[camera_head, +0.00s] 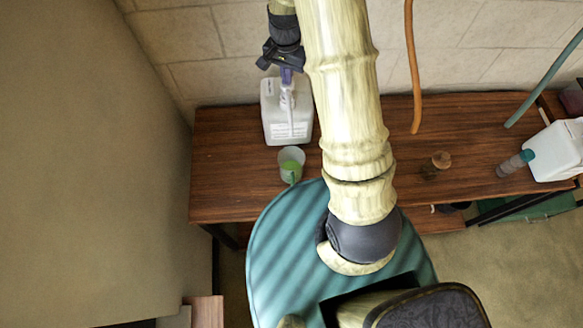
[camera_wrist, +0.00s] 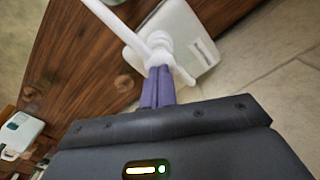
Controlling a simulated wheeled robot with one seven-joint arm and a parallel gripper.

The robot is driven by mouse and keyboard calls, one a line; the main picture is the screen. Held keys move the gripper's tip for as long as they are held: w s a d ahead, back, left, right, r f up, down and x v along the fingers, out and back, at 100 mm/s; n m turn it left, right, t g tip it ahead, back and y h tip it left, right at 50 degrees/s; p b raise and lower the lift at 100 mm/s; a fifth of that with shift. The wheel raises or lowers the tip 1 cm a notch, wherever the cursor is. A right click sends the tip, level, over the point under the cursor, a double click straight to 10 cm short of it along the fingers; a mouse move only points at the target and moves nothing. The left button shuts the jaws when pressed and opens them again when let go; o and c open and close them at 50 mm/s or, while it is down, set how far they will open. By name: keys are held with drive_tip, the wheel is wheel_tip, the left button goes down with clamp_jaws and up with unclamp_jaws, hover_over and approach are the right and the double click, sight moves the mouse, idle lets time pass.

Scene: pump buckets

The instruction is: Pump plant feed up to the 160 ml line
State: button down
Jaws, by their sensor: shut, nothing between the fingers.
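A white pump bottle (camera_head: 276,128) with a label stands on the brown wooden table, near the wall. Its pump head and long nozzle (camera_wrist: 103,14) show in the wrist view, above the white bottle body (camera_wrist: 188,32). A small clear cup (camera_head: 291,158) with green liquid in it stands in front of the bottle, below the nozzle. Its measuring lines are too small to read. My gripper (camera_head: 287,76) is at the pump head from above, its purple fingers shut with nothing between them. In the wrist view the fingertips (camera_wrist: 158,70) overlap the pump head; whether they touch it I cannot tell.
The wooden table (camera_head: 235,185) runs along the block wall. Orange and teal hoses hang above.

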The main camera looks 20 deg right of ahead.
drive_tip(key=shift+s+r+p, duration=0.1)
drive_tip(key=shift+r+p, duration=1.2)
drive_tip(key=shift+r, duration=0.7)
drive_tip(key=shift+f, duration=0.15)
drive_tip(key=shift+f+b, duration=1.5)
drive_tip(key=shift+f, duration=0.6)
drive_tip(key=shift+r+p, duration=1.75)
drive_tip(key=shift+r, duration=0.5)
